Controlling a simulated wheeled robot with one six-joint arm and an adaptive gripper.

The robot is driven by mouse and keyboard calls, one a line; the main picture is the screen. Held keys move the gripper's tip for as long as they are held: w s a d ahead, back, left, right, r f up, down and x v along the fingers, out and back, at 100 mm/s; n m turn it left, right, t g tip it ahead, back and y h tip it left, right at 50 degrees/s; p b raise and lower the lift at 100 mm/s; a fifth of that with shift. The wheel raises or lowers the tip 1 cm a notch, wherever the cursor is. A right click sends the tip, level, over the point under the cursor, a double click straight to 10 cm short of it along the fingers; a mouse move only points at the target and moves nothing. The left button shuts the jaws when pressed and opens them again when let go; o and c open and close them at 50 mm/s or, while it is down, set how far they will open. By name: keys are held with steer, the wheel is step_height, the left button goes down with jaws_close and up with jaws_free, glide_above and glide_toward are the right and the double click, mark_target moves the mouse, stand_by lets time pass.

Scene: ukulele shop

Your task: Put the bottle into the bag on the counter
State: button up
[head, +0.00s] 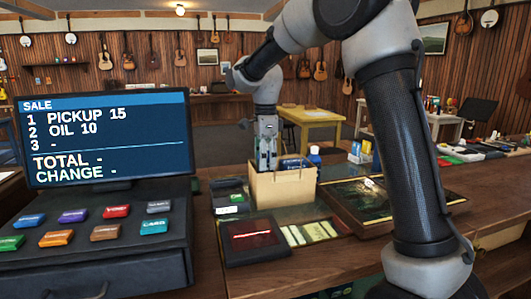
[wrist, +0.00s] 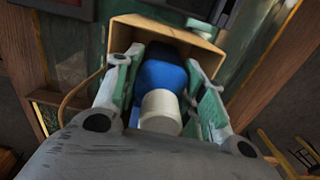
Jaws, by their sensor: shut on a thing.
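The bag (head: 285,190) is a tan, open-topped paper bag standing on the counter (head: 262,280). My gripper (head: 266,164) points down at the bag's mouth, its fingertips about level with the rim or just behind the front wall. In the wrist view my gripper (wrist: 163,80) is closed around a bottle (wrist: 162,74) with a blue body and a whitish end facing the camera. The bottle's far end lies within the outline of the bag (wrist: 178,32). In the head view the bag's front wall hides the held bottle.
The register screen (head: 105,135) and keys stand at left. A dark framed tray (head: 370,203) lies to the right.

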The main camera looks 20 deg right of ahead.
steer(key=shift+f, duration=2.75)
steer(key=o, duration=1.2)
